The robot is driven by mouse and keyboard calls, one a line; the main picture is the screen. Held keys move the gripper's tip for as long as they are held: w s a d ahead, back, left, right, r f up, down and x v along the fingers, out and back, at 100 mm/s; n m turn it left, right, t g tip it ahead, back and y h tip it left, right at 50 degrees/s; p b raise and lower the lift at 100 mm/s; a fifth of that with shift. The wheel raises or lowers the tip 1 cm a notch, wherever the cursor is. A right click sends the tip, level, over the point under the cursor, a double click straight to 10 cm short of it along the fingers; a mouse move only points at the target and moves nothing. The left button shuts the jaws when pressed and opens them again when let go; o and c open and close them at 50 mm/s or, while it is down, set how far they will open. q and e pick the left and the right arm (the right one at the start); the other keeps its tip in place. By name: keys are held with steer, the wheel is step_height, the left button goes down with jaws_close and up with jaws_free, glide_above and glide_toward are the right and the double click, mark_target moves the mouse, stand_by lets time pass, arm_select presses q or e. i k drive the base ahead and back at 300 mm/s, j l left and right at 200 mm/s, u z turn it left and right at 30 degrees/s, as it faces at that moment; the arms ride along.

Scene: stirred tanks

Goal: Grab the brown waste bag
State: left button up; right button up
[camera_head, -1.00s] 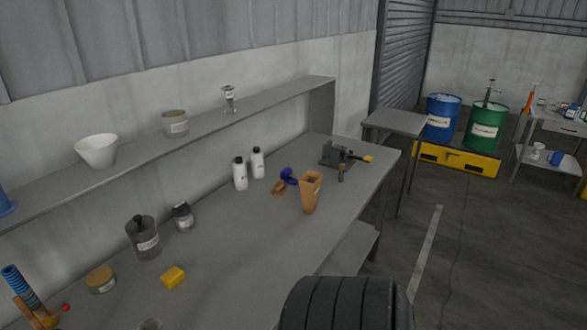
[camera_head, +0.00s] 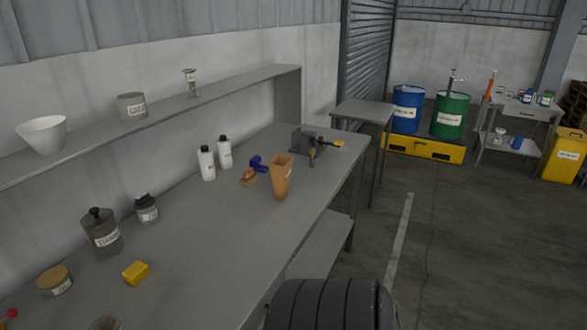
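The brown waste bag (camera_head: 282,177) stands upright on the long grey workbench (camera_head: 218,236), near its right edge and towards its far end. It is an open-topped, tapered brown bag. Neither of my grippers shows in the view. A dark ribbed part, which I take to be mine, shows at the bottom centre, well short of the bag.
A blue object (camera_head: 258,163), two white bottles (camera_head: 207,163) and a dark vise-like device (camera_head: 304,141) stand near the bag. Jars and a yellow block (camera_head: 136,272) are nearer. Drums (camera_head: 450,115) stand on a yellow pallet (camera_head: 425,146) beyond. Floor right of the bench is clear.

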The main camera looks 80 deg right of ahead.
mark_target(280, 175)
steer(key=i+z, duration=0.15)
steer(key=z, duration=2.3)
